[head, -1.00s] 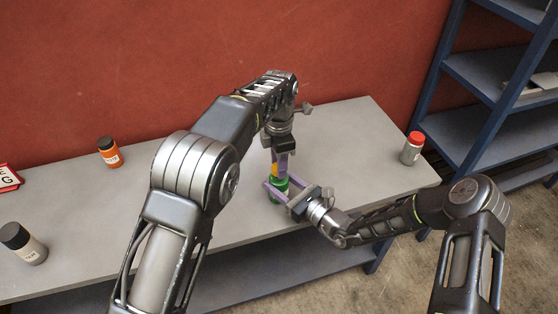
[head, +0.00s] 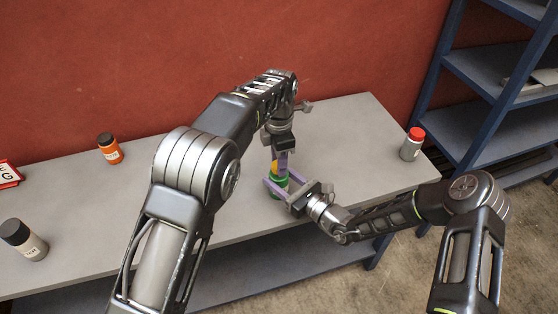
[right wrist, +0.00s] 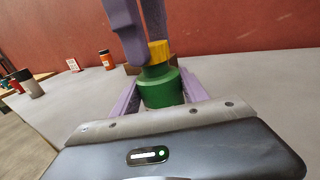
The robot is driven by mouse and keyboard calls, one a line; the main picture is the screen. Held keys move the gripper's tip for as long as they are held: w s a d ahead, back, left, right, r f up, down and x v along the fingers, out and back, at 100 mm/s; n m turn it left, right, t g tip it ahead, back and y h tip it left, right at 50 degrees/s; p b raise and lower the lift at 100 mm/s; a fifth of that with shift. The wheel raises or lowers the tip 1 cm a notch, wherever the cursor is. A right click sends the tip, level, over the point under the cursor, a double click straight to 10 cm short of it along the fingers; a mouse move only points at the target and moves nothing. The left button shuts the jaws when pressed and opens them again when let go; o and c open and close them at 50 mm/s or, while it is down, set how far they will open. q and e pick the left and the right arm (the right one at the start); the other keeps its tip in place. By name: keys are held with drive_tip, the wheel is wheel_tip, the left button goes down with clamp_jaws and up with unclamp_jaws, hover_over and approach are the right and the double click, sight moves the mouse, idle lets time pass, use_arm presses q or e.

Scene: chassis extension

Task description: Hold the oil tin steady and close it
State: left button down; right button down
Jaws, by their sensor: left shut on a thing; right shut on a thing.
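The green oil tin (head: 280,194) stands upright on the grey table; its green body also shows in the right wrist view (right wrist: 160,88). My right gripper (head: 277,184) is shut on the tin's body from the side, one purple finger on each side. A yellow cap (right wrist: 159,51) sits at the top of the tin, over its narrower green neck. My left gripper (head: 280,160) points down from above and is shut on the cap; its purple fingers also show in the right wrist view (right wrist: 137,35). The fingers hide part of the cap, and I cannot tell how tightly it sits.
An orange jar (head: 110,149) and a dark-lidded grey jar (head: 25,240) stand at the left. A red-lidded jar (head: 411,145) stands at the right end. A red-and-white sign (head: 8,175) is at the left edge. Blue shelves (head: 490,85) stand to the right.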

use_arm(q)
drive_tip(key=shift+f, duration=0.55)
